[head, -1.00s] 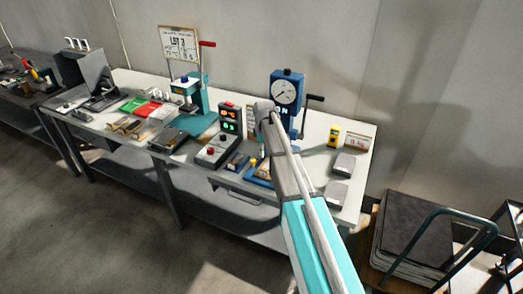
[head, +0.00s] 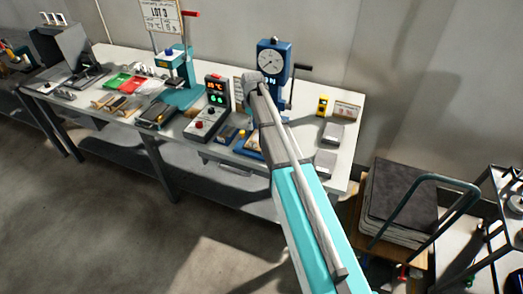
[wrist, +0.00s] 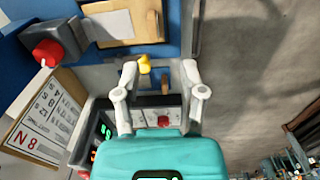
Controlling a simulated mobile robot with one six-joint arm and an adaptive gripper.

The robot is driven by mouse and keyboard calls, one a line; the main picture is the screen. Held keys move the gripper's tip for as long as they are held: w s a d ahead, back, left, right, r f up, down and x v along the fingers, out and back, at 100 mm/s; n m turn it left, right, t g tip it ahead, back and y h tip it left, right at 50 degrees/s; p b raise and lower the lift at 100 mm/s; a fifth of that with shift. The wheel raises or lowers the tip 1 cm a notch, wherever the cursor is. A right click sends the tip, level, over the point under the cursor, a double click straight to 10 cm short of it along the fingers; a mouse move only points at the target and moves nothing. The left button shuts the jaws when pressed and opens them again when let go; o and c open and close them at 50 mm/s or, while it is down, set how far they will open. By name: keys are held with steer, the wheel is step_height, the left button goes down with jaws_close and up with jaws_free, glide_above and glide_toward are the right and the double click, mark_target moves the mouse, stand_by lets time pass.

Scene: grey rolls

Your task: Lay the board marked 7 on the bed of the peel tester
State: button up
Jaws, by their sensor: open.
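The peel tester (head: 270,60) is blue, with a round dial and a crank, and stands at the back right of the bench. A tan board with a pale strip (wrist: 118,24) lies on its blue base in the wrist view; no number is readable on it. My gripper (wrist: 160,72) is open, with nothing held between its fingers. A yellow knob (wrist: 145,64) and a brown piece (wrist: 165,82) show beyond the fingertips, by a grey tray. In the head view my arm hides the gripper and part of the base. I cannot make out a board marked 7.
A control box with lit digits (head: 216,93) and a red-button box (head: 203,125) stand left of the tester. Grey blocks (head: 332,132) lie to its right. A teal press (head: 182,85) stands further left. A cart with dark sheets (head: 400,190) stands right of the bench.

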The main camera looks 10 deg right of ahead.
steer(key=s+a+m, duration=0.1)
steer(key=s+m, duration=0.9)
steer(key=s, duration=1.8)
